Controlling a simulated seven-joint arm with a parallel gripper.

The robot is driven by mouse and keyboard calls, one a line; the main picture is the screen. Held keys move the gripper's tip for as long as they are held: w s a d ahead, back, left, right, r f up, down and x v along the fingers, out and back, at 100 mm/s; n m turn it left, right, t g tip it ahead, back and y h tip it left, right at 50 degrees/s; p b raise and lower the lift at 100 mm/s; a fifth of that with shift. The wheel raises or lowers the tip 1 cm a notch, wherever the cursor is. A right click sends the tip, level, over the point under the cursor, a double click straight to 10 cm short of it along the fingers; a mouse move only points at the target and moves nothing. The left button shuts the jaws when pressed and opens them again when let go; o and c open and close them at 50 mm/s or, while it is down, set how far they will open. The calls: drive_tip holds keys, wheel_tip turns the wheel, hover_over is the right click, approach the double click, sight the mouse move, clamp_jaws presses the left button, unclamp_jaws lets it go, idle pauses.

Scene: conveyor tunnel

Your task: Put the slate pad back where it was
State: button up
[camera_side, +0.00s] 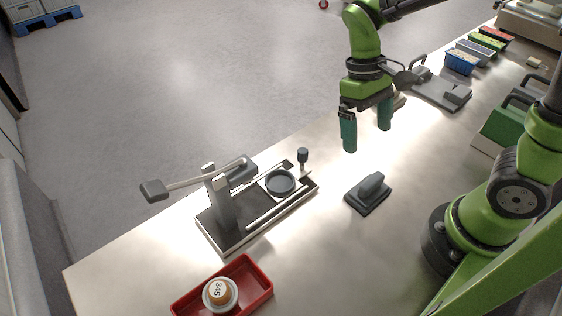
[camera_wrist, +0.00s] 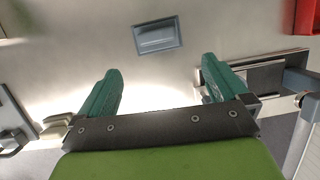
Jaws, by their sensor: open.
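The slate pad (camera_side: 369,193), a dark grey block with a raised grip on top, stands on the bench right of the lever press. It also shows in the wrist view as a slate-blue rectangle (camera_wrist: 157,36), beyond the fingertips. My gripper (camera_side: 367,138) has green fingers, spread apart with nothing between them. It hangs above the bench, farther back than the pad and apart from it. In the wrist view my gripper (camera_wrist: 161,68) also shows empty.
A lever press (camera_side: 230,205) with a round dish (camera_side: 280,182) stands at the left. A red tray (camera_side: 252,268) holding a round item marked 345 (camera_side: 219,292) is in front. Several coloured bins, including a blue one (camera_side: 461,63), line the back right. Bench around the pad is clear.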

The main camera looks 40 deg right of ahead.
wheel_tip(320, 180, up, 10)
drive_tip(key=s+d+m+t+y, duration=0.1)
drive_tip(key=s+m+t, duration=0.1)
drive_tip(key=t, duration=0.8)
drive_tip(key=shift+s+m+t+y, duration=0.2)
drive_tip(key=shift+m+t+y, duration=0.1)
drive_tip(key=shift+m, duration=0.5)
